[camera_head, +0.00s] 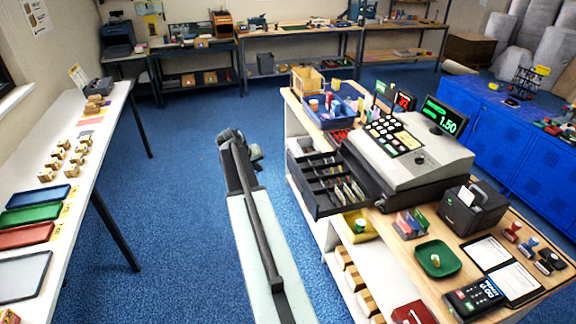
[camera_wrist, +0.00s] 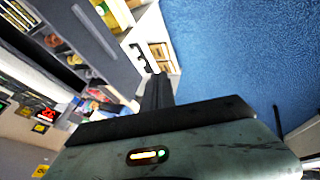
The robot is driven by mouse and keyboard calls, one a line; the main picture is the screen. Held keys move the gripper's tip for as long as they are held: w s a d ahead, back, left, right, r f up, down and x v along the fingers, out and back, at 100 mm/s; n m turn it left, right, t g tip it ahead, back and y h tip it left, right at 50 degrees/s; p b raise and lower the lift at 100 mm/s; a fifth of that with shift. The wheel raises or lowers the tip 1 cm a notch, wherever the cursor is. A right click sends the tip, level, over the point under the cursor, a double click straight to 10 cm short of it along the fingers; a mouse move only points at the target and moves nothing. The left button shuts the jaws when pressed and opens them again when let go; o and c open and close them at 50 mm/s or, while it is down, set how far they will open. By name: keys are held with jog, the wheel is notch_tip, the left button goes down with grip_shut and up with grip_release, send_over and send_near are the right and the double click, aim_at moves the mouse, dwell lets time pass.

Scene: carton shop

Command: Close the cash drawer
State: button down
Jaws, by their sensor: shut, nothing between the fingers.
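The cash drawer (camera_head: 308,189) stands open, sticking out to the left from under the grey cash register (camera_head: 420,145) on the wooden counter. Its dark compartments hold notes and coins. The drawer also shows at the upper left of the wrist view (camera_wrist: 101,45). My gripper (camera_head: 232,142) is left of the drawer in the head view, over the blue floor, with a visible gap between them. In the wrist view my gripper (camera_wrist: 157,88) is shut and empty, to the right of the drawer front. The fingertips are small and dark in the head view.
The counter (camera_head: 470,262) also bears a card terminal (camera_head: 474,296), a green dish (camera_head: 437,259), a receipt printer (camera_head: 472,207) and a blue bin (camera_head: 335,108). A white table (camera_head: 85,175) with trays stands left. Blue floor (camera_head: 180,200) between them is clear.

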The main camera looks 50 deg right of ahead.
jog(key=s+d, duration=0.2)
jog(key=d, duration=0.3)
jog(key=b, duration=0.8)
send_near(290, 171)
notch_tip(290, 171, down, 4)
jog(key=d, duration=0.1)
jog(key=shift+d+m+h, duration=0.3)
jog(key=shift+d, duration=0.35)
jog(key=shift+w, duration=0.1)
